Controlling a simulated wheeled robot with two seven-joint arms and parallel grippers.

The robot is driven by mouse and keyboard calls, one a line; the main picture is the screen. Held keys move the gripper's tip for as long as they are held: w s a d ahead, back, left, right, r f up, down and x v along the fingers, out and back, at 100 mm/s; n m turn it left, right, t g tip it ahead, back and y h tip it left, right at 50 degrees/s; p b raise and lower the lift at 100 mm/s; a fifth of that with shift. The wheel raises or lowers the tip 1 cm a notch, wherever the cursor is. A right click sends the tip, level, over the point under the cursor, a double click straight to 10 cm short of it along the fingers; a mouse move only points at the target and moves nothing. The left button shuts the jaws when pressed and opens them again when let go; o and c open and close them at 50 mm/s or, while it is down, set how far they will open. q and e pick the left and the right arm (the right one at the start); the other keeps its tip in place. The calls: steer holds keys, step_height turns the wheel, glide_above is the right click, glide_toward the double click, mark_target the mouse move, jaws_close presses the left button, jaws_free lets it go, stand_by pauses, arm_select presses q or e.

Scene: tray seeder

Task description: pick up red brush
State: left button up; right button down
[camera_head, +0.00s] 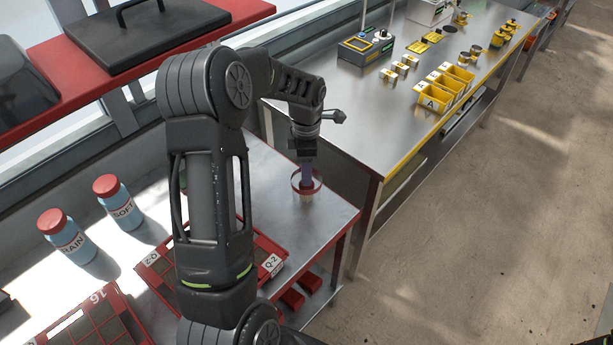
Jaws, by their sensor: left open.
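My left arm reaches across the middle of the view. My left gripper (307,178) points down at a small pale cup with a red rim (300,193) near the right end of the metal table. The gripper is open, and its fingertips are at or just inside the cup's mouth; I cannot tell which. I cannot make out a red brush; the gripper and arm hide part of the cup and the table. My right gripper is not in view.
Two blue bottles with red caps, labelled RAIN (68,240) and SOFT (120,207), stand at the left. A steel bench (385,125) with yellow bins (434,98) stands beyond.

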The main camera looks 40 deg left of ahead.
arm_select(q)
steer(key=shift+f, duration=0.3)
stand_by(0.4)
jaws_close()
stand_by(0.3)
